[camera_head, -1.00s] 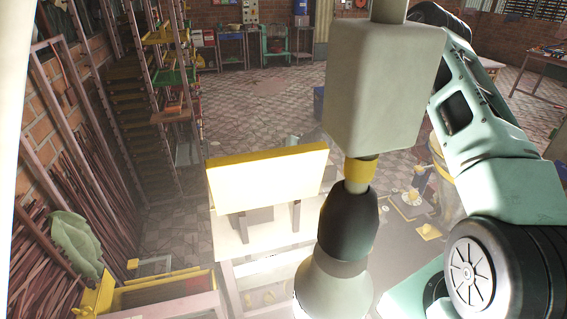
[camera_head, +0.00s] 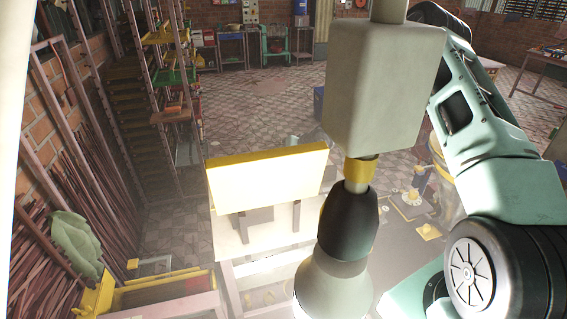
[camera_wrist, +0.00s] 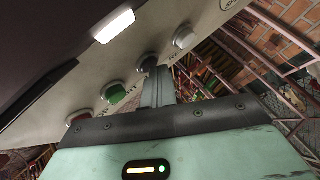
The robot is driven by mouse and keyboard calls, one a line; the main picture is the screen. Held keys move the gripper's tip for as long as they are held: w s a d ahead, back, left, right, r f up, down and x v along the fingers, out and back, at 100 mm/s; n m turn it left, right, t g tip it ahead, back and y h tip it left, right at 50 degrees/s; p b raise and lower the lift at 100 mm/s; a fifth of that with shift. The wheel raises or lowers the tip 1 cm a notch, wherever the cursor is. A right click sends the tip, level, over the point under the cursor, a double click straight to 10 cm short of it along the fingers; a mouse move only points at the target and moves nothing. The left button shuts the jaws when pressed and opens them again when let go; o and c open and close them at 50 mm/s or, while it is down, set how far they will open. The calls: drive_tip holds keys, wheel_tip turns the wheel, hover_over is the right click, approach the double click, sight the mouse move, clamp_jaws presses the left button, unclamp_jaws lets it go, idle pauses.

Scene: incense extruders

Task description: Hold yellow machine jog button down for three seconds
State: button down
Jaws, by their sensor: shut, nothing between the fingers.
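The yellow machine shows in the head view as a pale upright panel with a yellow top edge (camera_head: 262,157). In the wrist view a slanted cream control panel (camera_wrist: 212,14) carries a row of round buttons: a whitish one (camera_wrist: 185,38), a dark one (camera_wrist: 147,62), a green one (camera_wrist: 115,92) and a red one (camera_wrist: 79,118). My gripper (camera_wrist: 156,78) is shut and empty, its fingertips right at the dark button. I cannot tell whether they touch or press it. In the head view the fingers and buttons are hidden.
A bright rectangular lamp (camera_wrist: 114,25) is set above the buttons. In the head view, a rack with wooden shelves (camera_head: 160,75) and bundled reddish sticks (camera_head: 45,240) stand at the left. A yellow-edged bin (camera_head: 155,285) is at the lower left.

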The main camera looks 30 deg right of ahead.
idle(0.5)
drive_tip(key=shift+r+p, duration=0.85)
drive_tip(key=shift+r, duration=0.1)
wheel_tip(320, 180, up, 5)
drive_tip(key=p, duration=0.4)
idle(0.3)
